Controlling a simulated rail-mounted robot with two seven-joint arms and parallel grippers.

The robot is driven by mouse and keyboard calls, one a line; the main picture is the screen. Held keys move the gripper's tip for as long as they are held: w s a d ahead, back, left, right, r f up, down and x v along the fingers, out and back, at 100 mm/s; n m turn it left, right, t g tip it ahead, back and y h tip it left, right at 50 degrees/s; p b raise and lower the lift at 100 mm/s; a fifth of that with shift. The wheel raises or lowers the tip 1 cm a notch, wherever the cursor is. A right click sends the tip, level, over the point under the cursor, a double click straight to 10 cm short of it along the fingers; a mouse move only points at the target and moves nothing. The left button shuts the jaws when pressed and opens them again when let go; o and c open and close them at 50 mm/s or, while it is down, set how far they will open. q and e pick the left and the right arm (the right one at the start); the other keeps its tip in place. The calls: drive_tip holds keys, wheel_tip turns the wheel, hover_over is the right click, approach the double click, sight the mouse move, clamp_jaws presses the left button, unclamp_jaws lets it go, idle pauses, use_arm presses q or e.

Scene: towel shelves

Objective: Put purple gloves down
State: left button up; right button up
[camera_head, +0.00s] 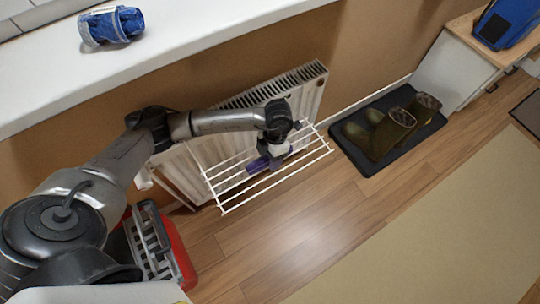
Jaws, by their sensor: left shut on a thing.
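The purple gloves (258,165) are at my left gripper (274,158), just over the white wire rack (232,207) in front of the radiator. My left gripper is shut on the purple gloves, pointing down. Only a small part of the gloves shows below and left of the gripper; the rest is hidden by it. I cannot tell whether the gloves touch the rack's bars. My right gripper is not in view.
A white radiator (310,98) stands behind the rack. Green boots (385,133) stand on a dark tray (366,167) to the right. A red crate (182,262) is at lower left. A blue rolled item (111,27) lies on the white sill. The floor in front is clear.

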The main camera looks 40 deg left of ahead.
use_arm(q)
drive_tip(key=o, duration=1)
drive_tip(key=shift+c, duration=0.2)
drive_tip(key=shift+p+v, duration=1.65)
drive_tip(key=shift+v, duration=2.2)
